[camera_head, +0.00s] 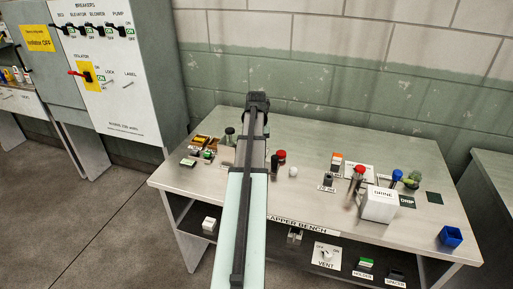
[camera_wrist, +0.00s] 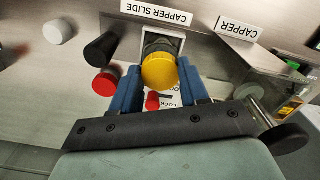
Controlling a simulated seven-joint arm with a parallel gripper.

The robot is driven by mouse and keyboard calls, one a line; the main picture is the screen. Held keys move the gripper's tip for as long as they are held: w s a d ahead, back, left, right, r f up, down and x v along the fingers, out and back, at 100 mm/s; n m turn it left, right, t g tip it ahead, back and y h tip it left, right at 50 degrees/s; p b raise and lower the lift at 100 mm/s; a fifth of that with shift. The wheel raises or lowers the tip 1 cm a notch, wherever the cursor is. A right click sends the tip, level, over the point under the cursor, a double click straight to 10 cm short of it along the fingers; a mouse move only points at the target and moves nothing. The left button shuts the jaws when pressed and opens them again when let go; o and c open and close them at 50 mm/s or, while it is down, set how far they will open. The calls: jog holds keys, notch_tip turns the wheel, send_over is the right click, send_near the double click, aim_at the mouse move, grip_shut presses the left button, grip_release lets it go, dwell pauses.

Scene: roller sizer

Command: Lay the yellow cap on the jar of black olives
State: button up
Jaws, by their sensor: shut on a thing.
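The yellow cap (camera_wrist: 159,71) is held between the two blue fingers of my gripper (camera_wrist: 157,90) in the wrist view. My gripper is shut on its sides. A dark grey rounded thing (camera_wrist: 160,45) shows just behind the cap, inside a white-edged frame by the label CAPPER SLIDE. I cannot tell whether it is the jar of black olives, or whether the cap touches it. In the head view my arm covers the cap, my fingers and the middle of the bench.
A white piece (camera_wrist: 57,31), a black piece (camera_wrist: 100,48) and a red piece (camera_wrist: 105,83) stand beside my gripper. A dark knob (camera_wrist: 288,140) is close on the other side. The capper bench (camera_head: 330,210) holds a white box (camera_head: 378,205) and a blue cup (camera_head: 450,237) at right.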

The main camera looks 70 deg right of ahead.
dwell(0.4)
jog(key=o, duration=1.1)
jog(key=shift+o, duration=0.3)
jog(key=o, duration=0.3)
jog(key=shift+r, duration=0.15)
jog(key=shift+r, duration=3.35)
